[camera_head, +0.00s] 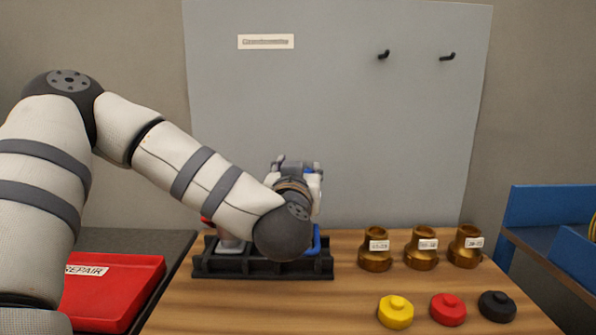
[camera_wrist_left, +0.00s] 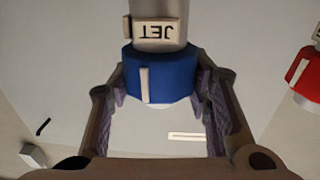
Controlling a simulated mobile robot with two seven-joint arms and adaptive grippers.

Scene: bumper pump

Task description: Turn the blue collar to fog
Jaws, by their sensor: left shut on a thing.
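The blue collar (camera_wrist_left: 168,76) sits around a grey nozzle body (camera_wrist_left: 160,38) in the left wrist view. A white mark runs along the collar, and a tag reading "JET" shows upside down on the body above it. My left gripper (camera_wrist_left: 160,88) has one finger on each side of the collar and is shut on it. In the head view my arm and wrist hide most of the nozzle and the gripper. My right gripper is in neither view.
A black rack (camera_head: 262,266) stands under my wrist on the wooden table. Brass fittings (camera_head: 421,250) with tags stand right of it, with yellow (camera_head: 396,312), red (camera_head: 448,309) and black (camera_head: 497,306) caps in front. A red "REPAIR" tray (camera_head: 125,285) lies left; a grey board stands behind.

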